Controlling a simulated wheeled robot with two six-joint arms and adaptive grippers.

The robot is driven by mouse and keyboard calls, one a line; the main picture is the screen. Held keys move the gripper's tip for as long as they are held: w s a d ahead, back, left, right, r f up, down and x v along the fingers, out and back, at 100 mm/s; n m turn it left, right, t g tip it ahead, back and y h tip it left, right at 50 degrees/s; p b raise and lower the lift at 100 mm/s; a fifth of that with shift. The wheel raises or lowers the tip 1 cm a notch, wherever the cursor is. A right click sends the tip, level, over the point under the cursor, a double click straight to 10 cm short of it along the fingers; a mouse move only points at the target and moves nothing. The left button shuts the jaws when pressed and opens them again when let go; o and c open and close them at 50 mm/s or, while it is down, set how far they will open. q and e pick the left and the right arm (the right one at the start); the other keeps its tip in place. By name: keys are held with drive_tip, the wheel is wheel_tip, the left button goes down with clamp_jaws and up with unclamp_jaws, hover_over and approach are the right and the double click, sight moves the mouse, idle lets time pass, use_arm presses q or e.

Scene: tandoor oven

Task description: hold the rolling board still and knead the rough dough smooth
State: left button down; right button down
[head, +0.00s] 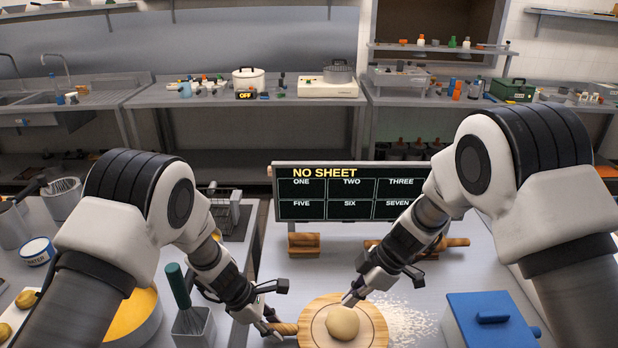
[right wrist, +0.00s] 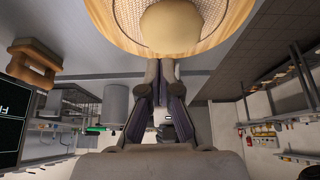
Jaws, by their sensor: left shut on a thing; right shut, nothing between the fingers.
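The round wooden rolling board (head: 312,332) lies on the worktable at the front. A pale, rounded lump of dough (head: 342,321) sits on it, right of the board's middle. My left gripper (head: 272,328) is shut on the board's handle (head: 286,328) at the left side. My right gripper (head: 350,298) is shut and empty, its fingertips at the dough's upper edge. In the right wrist view the dough (right wrist: 172,28) and the board (right wrist: 240,15) show at the top, with the closed fingertips (right wrist: 160,70) touching or very near the dough.
Scattered flour (head: 408,322) lies right of the board, and a blue-lidded box (head: 490,322) beyond it. A rolling pin (head: 450,242) and a dark menu board (head: 345,192) are behind.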

sight(335, 314)
drive_tip(key=shift+w, duration=0.1)
drive_tip(key=shift+f, duration=1.2)
drive_tip(key=shift+f, duration=0.3)
idle(0.8)
drive_tip(key=shift+r, duration=1.5)
drive_tip(key=shift+s+a, duration=0.3)
drive_tip(key=shift+a, duration=0.25)
drive_tip(key=shift+s+a, duration=0.3)
drive_tip(key=shift+a, duration=0.25)
drive_tip(key=shift+f, duration=0.1)
drive_tip(key=shift+f, duration=1)
